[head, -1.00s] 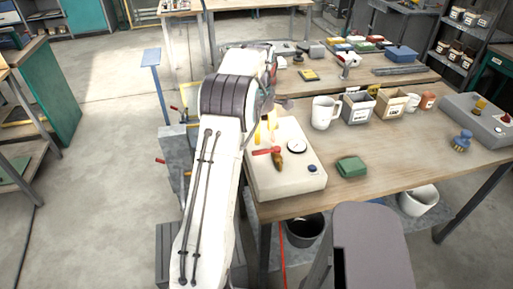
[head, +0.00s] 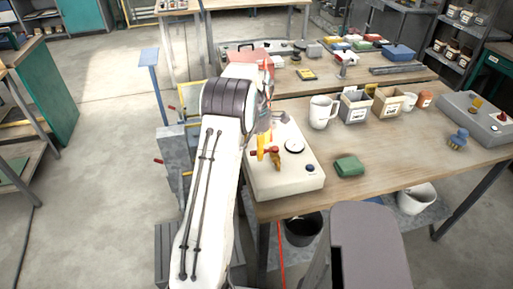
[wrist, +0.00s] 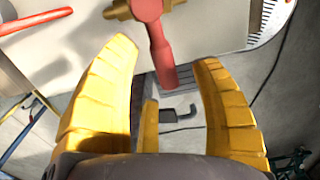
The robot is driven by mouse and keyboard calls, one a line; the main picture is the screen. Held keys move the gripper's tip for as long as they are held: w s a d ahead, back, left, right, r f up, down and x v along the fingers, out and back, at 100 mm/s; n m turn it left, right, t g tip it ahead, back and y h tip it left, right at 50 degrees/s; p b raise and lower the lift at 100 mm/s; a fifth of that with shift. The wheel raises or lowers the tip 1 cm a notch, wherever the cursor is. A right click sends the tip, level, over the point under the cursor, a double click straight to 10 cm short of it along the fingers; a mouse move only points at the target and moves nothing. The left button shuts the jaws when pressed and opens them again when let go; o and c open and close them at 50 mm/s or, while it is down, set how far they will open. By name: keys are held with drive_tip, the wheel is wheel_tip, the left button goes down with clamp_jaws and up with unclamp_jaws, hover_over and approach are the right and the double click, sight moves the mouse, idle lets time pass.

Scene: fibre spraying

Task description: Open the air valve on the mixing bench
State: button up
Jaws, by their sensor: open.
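The air valve has a brass body (head: 277,160) and a red lever handle (head: 271,151), and sits on a pale box (head: 289,181) at the near left of the bench. My gripper (wrist: 165,54) is open. In the wrist view, the red handle (wrist: 160,50) reaches down between the two yellow fingertips, with a gap visible on each side. The brass body (wrist: 122,9) shows at the top edge. In the head view, a yellow finger (head: 261,146) covers the handle's left end, and my arm hides the rest of the gripper.
A round gauge (head: 294,146) and a dark blue knob (head: 310,168) are on the same box. A green cloth-like block (head: 349,166), a white mug (head: 323,112) and small bins (head: 355,107) stand to the right on the bench (head: 412,152). The bench front is mostly clear.

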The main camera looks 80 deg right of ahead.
drive_tip(key=shift+f, duration=0.45)
clamp_jaws()
idle(0.5)
